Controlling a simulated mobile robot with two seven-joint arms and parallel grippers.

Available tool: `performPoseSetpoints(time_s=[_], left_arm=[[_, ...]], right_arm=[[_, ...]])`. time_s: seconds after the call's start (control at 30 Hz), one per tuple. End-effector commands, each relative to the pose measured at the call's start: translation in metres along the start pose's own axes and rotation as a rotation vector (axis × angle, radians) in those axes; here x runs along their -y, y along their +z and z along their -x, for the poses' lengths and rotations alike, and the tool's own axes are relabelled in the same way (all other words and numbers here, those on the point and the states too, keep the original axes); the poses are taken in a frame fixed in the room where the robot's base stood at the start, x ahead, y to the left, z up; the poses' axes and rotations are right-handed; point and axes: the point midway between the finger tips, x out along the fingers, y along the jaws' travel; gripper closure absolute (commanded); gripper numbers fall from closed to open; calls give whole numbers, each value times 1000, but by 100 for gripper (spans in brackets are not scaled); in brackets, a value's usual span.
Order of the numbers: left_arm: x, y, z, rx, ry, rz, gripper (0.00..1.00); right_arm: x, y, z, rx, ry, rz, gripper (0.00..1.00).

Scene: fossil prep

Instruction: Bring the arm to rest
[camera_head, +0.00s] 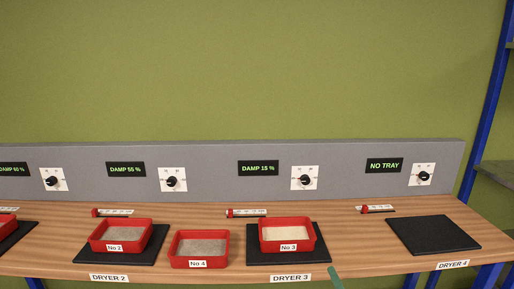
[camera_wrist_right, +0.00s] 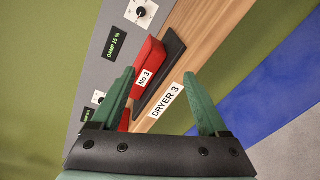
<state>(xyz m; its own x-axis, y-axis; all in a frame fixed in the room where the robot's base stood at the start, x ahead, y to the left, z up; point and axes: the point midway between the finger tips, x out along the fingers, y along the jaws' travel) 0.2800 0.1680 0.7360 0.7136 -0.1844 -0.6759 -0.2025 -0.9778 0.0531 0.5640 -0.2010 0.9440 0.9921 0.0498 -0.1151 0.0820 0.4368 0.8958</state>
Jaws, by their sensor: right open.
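My right gripper (camera_wrist_right: 158,75) is open with green fingers, and nothing is between them. My left gripper is not in view.
Red tray No 4 (camera_head: 200,264) stands on bare wood between pads. Tray No 2 (camera_head: 121,248) sits on dryer 2's pad. Dryer 4's black pad (camera_head: 434,235) is empty, its display (camera_head: 384,165) reading NO TRAY. A grey panel (camera_head: 223,185) with knobs runs behind.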

Motion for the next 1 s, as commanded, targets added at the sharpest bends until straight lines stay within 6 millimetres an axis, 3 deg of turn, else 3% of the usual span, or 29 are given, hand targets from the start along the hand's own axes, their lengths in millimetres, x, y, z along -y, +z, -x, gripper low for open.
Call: performPoseSetpoints(time_s=[0.27,0.5,0.6,0.73,1.0], left_arm=[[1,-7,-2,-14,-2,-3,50],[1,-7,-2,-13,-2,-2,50],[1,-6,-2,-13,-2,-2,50],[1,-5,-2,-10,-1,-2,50],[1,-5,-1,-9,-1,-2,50]], right_arm=[[92,-74,77,-89,-281,-702,23],[162,-126,180,24,-575,-1443,23],[178,-137,215,108,-655,-1671,23],[189,-142,243,193,-708,-1856,23],[193,-144,253,230,-726,-1926,23]])
